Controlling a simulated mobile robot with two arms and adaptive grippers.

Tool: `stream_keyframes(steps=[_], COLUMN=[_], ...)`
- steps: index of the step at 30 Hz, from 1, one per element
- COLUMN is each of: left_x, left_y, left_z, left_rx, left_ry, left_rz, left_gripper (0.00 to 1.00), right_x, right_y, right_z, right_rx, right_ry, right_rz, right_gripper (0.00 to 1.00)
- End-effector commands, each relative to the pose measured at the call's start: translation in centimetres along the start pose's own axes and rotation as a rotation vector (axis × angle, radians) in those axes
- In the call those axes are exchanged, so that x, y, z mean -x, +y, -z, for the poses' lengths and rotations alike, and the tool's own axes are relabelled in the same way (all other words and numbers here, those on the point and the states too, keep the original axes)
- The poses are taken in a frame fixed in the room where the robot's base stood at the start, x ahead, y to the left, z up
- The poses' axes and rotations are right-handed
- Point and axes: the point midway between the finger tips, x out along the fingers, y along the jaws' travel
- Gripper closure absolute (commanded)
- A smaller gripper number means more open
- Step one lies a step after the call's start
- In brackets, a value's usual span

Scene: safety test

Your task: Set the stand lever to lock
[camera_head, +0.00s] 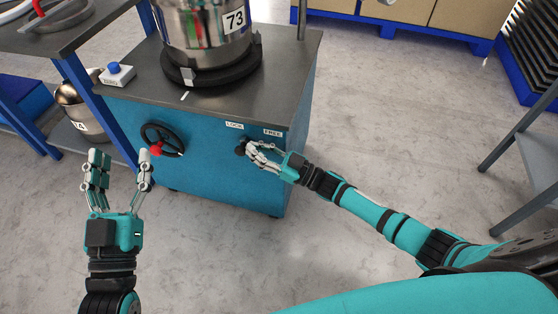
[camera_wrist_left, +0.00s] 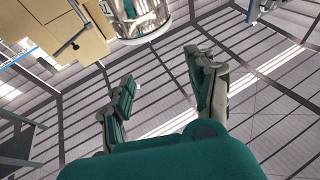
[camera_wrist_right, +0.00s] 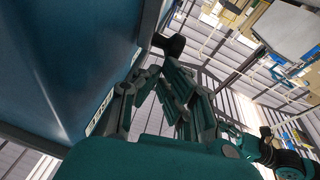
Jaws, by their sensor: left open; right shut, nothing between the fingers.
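The blue stand (camera_head: 215,170) has a dark top and white labels reading LOCK (camera_head: 234,125) and FREE (camera_head: 272,133) on its front. A black lever knob (camera_head: 240,150) shows below the LOCK label; the rest of the lever is hidden by my right fingers. My right gripper (camera_head: 254,149) is shut and empty beside the knob; I cannot tell if they touch. In the right wrist view a black knob (camera_wrist_right: 170,44) sticks out from the stand just beyond the fingertips. My left gripper (camera_head: 120,163) is open and empty, in front of the stand's left side.
A black handwheel with a red grip (camera_head: 163,140) is on the stand's front left. A steel vessel marked 73 (camera_head: 208,30) and a white box with a blue button (camera_head: 116,74) sit on top. A steel pot (camera_head: 84,115) is on the left shelf. A grey table (camera_head: 538,155) stands right.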

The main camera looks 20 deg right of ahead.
Motion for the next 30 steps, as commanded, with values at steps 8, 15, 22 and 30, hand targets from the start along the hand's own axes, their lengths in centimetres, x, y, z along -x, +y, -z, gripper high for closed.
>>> stream_keyframes(steps=[8,15,22,30], left_x=[1.9,4.6,6.6,7.6], left_y=[-1.0,-1.6,-1.9,-2.0], left_z=[-6.3,-9.8,-11.5,-12.2], left_rx=[-0.01,-0.013,-0.013,-0.013], left_ry=[-0.402,-0.636,-0.771,-0.832], left_rz=[0.022,0.037,0.045,0.049], left_gripper=[0.43,0.43,0.43,0.43], right_x=[-1.0,-1.6,-2.0,-2.1], right_y=[-0.1,-0.2,-0.2,-0.3], right_z=[0.3,0.1,-0.1,-0.2], right_rx=[0.012,0.012,0.011,0.012], right_ry=[-0.092,-0.105,-0.104,-0.104], right_rz=[0.012,0.012,0.012,0.012], right_gripper=[1.0,1.0,1.0,1.0])
